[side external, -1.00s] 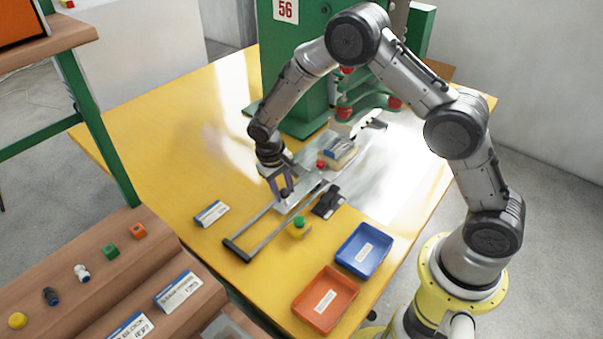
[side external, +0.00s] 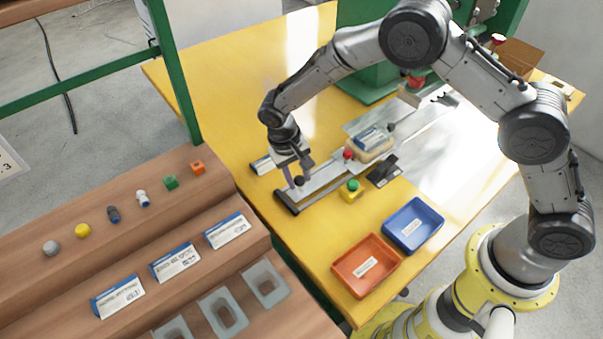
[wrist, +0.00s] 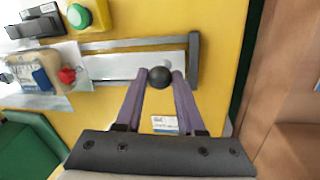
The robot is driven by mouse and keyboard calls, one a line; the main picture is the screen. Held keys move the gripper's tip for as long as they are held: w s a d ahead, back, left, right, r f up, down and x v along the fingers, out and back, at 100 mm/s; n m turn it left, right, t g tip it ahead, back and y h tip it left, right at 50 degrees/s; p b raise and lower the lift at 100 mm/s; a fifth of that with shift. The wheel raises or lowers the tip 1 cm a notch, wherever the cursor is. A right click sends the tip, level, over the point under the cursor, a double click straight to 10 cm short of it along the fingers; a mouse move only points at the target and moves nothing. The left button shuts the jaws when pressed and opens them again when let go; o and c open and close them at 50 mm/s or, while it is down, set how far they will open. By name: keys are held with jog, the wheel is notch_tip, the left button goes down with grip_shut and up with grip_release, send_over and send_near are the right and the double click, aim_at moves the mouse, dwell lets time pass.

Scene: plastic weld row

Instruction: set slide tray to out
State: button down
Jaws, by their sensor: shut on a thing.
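The slide tray (side external: 322,178) is a flat metal plate on two rails on the yellow table. Its outer end lies close against the dark end bar (side external: 287,202); the wrist view also shows the bar (wrist: 194,60), and I cannot tell if they touch. My gripper (side external: 295,183) is shut on the tray's black ball knob (wrist: 159,77), one purple finger on each side. A beige block with a blue and white label (side external: 370,142) and a red knob (side external: 348,154) sit further along the tray, towards the green machine.
A green button on a yellow box (side external: 352,190) and a black device (side external: 384,170) stand beside the rails. A blue bin (side external: 413,224) and an orange bin (side external: 366,265) are at front right. A label card (side external: 262,165) lies behind my gripper. Wooden shelves (side external: 130,220) fill the left.

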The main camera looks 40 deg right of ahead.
jog(key=shift+w+a+r, duration=0.1)
jog(key=shift+a+r, duration=0.05)
jog(key=shift+a, duration=0.2)
jog(key=c, duration=0.7)
grip_release()
jog(key=shift+o, duration=0.9)
jog(key=shift+d, duration=0.1)
notch_tip(320, 180, up, 14)
jog(key=a, duration=0.2)
jog(key=shift+w+a+f, duration=0.2)
jog(key=shift+a+f, duration=0.05)
jog(key=shift+a, duration=0.1)
